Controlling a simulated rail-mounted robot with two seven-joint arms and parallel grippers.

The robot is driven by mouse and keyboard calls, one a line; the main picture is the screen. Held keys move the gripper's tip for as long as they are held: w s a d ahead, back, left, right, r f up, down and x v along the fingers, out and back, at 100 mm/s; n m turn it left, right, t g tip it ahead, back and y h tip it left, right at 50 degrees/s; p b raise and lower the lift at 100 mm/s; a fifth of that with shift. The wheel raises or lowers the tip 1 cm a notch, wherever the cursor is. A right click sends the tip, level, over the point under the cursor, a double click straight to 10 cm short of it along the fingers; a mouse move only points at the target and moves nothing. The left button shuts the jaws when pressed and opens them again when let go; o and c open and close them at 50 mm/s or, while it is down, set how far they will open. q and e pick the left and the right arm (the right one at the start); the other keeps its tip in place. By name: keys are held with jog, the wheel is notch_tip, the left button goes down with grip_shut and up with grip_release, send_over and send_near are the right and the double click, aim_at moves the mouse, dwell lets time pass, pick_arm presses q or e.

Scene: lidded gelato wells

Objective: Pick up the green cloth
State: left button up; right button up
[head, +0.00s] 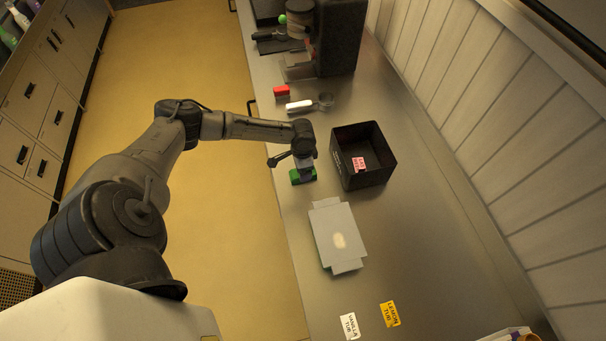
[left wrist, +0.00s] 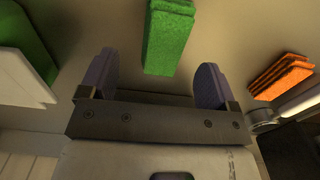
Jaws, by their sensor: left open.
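The green cloth (head: 303,177) lies on the steel counter near its left edge. My left gripper (head: 303,166) is right over it in the head view and hides part of it. In the left wrist view the green cloth (left wrist: 170,37) is a folded block, and its near end appears between the two open fingers of my left gripper (left wrist: 156,66). Gaps show on both sides, so the fingers are not closed on it. I cannot tell how far above the counter they are. My right gripper is not in view.
A black bin (head: 378,172) with a pink label stands right of the cloth. A grey-topped box (head: 325,224) lies nearer. Farther off are a red block (head: 281,91), a white-handled tool (head: 299,106) and a dark machine (head: 340,40). Vanilla (head: 349,326) and lemon (head: 390,314) labels lie in front.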

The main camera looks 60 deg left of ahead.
pick_arm(q)
jog(key=shift+w+a+f, duration=0.1)
jog(key=shift+w+f, duration=0.05)
jog(key=shift+f, duration=1.25)
jog(key=shift+w+a+f, duration=0.1)
jog(key=shift+w+f, duration=0.05)
jog(key=shift+f, duration=1.2)
jog(key=shift+c, duration=0.3)
jog(key=c, duration=0.9)
jog(key=shift+c, duration=0.2)
notch_tip(320, 180, up, 10)
jog(key=shift+r, duration=0.1)
